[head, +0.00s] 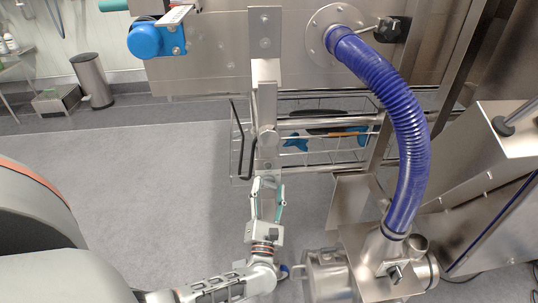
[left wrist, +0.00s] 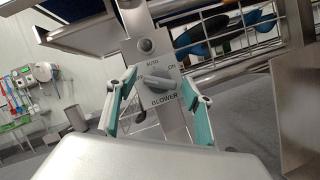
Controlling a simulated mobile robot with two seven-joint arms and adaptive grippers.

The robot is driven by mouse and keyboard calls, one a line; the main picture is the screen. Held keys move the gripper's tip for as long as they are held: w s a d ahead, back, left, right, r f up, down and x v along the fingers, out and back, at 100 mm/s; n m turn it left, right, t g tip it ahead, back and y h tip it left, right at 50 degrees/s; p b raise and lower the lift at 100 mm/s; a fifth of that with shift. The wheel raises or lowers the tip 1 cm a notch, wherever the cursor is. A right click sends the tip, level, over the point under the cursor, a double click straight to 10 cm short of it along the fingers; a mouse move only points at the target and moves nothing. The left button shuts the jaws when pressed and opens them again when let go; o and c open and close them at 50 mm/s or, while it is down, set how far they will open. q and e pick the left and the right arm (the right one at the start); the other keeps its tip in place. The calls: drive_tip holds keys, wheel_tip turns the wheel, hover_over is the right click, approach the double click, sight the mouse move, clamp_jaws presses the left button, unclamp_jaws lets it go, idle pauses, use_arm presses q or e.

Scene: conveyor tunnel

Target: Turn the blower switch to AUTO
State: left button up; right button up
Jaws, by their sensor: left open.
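The blower switch (left wrist: 165,86) is a grey knob on a plate with the words AUTO, ON and BLOWER around it, in the middle of the left wrist view. A further mark at its left is partly hidden. I cannot tell for sure which mark the knob points at. My left gripper (head: 267,190) is open below the steel post (head: 266,88) in the head view. In the left wrist view its teal-padded fingers (left wrist: 163,88) stand to either side of the knob, with nothing gripped. The knob is too small to make out in the head view. My right gripper is not in view.
A ribbed blue hose (head: 405,130) curves down to a steel blower unit (head: 385,262) right of my left gripper. A wire basket (head: 335,160) with blue items sits behind the post. A blue motor (head: 145,40) is at upper left. The grey floor at left is mostly clear.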

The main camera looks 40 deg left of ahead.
use_arm(q)
drive_tip(key=c, duration=1.1)
